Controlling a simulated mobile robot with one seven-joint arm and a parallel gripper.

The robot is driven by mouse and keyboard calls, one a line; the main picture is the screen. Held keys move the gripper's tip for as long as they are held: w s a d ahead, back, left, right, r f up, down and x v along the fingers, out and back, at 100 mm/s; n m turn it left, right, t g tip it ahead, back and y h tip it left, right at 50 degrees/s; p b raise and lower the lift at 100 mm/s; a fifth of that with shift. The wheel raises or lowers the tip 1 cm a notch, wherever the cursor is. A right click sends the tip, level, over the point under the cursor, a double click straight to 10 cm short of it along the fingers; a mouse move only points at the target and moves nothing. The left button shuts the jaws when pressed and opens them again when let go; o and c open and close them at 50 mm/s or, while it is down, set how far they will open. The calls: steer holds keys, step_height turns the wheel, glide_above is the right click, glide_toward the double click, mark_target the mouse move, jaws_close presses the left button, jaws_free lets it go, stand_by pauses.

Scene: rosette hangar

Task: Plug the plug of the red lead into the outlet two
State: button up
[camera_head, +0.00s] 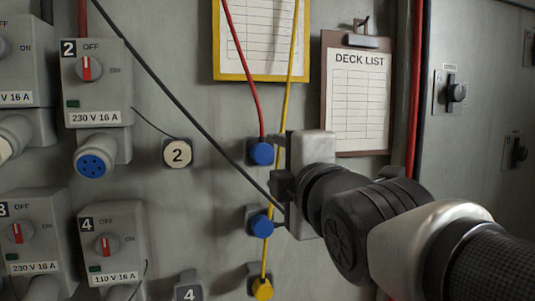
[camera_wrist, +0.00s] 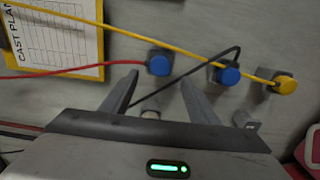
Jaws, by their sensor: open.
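The red lead (camera_head: 242,70) runs down to a blue plug (camera_head: 262,153), which sits in a dark holder on the wall. In the wrist view the red lead (camera_wrist: 60,73) meets this blue plug (camera_wrist: 158,64) just beyond my fingertips, roughly between them. My gripper (camera_wrist: 160,82) is open and empty. In the head view my gripper (camera_head: 278,180) is at the holders, just right of the plugs. Outlet two (camera_head: 96,90) is at the left, labelled 2 and 230 V 16 A, with a round blue socket (camera_head: 92,164) facing out. Its switch points to OFF.
A black lead ends at another blue plug (camera_head: 260,223) below; a yellow lead ends at a yellow plug (camera_head: 262,289). Both leads cross near my fingers. A round cap marked 2 (camera_head: 177,153) is between outlet and plugs. Outlet four (camera_head: 110,245) is below.

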mark_target(264, 155)
steer(key=x, duration=0.7)
steer(key=shift+w+f, duration=0.25)
steer(key=shift+w, duration=0.1)
steer(key=shift+w+a+r, duration=0.15)
steer(key=shift+w+a, duration=0.1)
steer(key=shift+w, duration=0.4)
steer(key=shift+b, duration=0.85)
steer(key=shift+c, duration=0.2)
jaws_close()
steer(key=b+v, duration=0.1)
steer(key=v, duration=0.5)
stand_by(1.2)
stand_by(0.4)
